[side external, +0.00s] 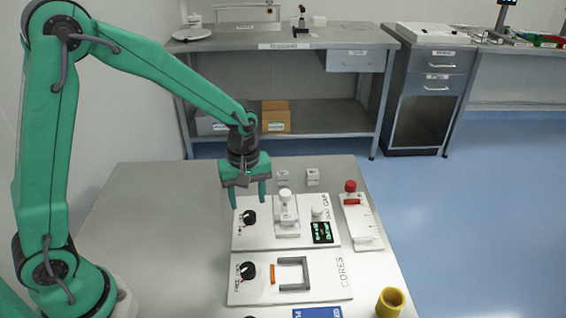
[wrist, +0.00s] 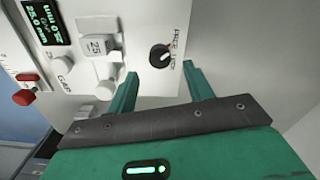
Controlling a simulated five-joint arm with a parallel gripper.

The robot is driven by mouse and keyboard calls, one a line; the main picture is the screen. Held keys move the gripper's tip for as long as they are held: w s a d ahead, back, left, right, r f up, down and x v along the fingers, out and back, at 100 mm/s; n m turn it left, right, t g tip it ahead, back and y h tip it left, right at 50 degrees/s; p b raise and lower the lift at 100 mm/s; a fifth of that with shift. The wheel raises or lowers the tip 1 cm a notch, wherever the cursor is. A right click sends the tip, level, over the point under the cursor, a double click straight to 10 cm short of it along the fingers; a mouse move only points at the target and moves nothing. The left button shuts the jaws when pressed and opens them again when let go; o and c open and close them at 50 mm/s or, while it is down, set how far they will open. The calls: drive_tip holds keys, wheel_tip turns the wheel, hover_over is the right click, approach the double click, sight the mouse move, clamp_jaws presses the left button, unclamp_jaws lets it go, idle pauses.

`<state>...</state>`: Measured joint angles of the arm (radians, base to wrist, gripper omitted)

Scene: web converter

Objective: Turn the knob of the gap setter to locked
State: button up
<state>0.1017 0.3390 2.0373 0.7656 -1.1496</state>
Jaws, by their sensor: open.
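The gap setter is a white panel (side external: 270,236) with a black round knob (side external: 249,217) at its left end. The knob also shows in the wrist view (wrist: 160,55), with FREE and LOCK lettering beside it; I cannot tell for sure which word its pale mark points to. My gripper (side external: 248,202) is open and empty, pointing down above the knob end of the panel. In the wrist view, my gripper's green fingers (wrist: 159,70) are apart, one to each side of the knob in the picture, not visibly touching it.
The gap panel also carries an upright white slide unit (side external: 286,212), a white knob (side external: 317,212) and a green-lit display (side external: 322,232). In front lies the CORES panel (side external: 325,285) with another black knob (side external: 248,271). A red-knobbed plate (side external: 365,225) and yellow ring (side external: 390,302) are to the right.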

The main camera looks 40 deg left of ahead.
sight(249, 214)
drive_tip(key=shift+f, duration=2.55)
drive_tip(key=shift+c, duration=0.2)
drive_tip(key=c, duration=0.9)
